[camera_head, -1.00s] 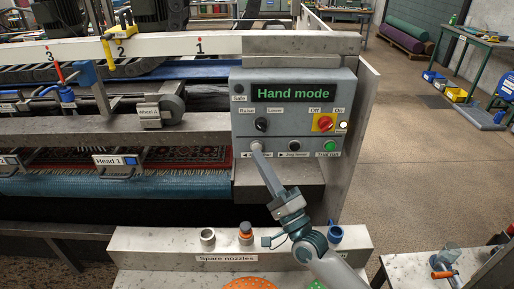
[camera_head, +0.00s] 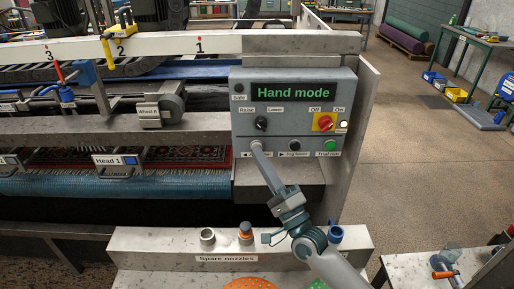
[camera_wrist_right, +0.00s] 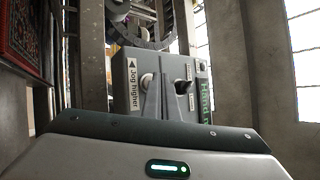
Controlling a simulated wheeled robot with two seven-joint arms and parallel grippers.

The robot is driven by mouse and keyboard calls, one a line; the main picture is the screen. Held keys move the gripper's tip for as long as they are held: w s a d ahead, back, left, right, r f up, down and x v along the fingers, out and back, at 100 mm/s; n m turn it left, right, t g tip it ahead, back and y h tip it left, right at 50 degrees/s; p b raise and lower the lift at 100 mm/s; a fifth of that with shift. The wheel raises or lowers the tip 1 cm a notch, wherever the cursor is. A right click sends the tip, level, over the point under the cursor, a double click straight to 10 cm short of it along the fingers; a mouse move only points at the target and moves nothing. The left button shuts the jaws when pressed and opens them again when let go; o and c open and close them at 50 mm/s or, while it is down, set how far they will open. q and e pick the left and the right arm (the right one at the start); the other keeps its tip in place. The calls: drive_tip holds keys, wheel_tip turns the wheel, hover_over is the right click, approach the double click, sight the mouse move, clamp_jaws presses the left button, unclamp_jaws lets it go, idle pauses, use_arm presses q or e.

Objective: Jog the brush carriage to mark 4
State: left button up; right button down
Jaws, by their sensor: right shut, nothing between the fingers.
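The grey control panel (camera_head: 292,180) shows "Hand mode" in green on its display (camera_head: 293,92). My right gripper (camera_head: 257,146) is shut and empty, with its fingertips at the left jog button on the panel's lower row. In the right wrist view the closed fingers (camera_wrist_right: 162,88) reach up to this pale round button (camera_wrist_right: 146,80), beside the label "Jog higher" (camera_wrist_right: 132,84); whether it is pressed in cannot be told. The white rail (camera_head: 160,47) carries marks 1, 2 and 3; mark 4 is out of view. A yellow piece (camera_head: 107,47) sits at mark 2. My left gripper is not in view.
The panel also holds a black knob (camera_head: 261,124), a red and yellow switch (camera_head: 325,122), a black jog button (camera_head: 294,145) and a green button (camera_head: 330,145). A spare nozzles ledge (camera_head: 150,243) lies below. The floor (camera_head: 420,140) at right is mostly clear.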

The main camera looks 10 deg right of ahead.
drive_tip(key=shift+w, duration=0.4)
idle(0.8)
drive_tip(key=shift+s, duration=0.2)
idle(2.2)
drive_tip(key=shift+s+a, duration=0.1)
drive_tip(key=shift+s, duration=0.55)
drive_tip(key=s+p, duration=0.1)
drive_tip(key=s, duration=0.1)
drive_tip(key=s+a, duration=0.1)
drive_tip(key=s, duration=0.2)
drive_tip(key=shift+p, duration=0.35)
idle(1.0)
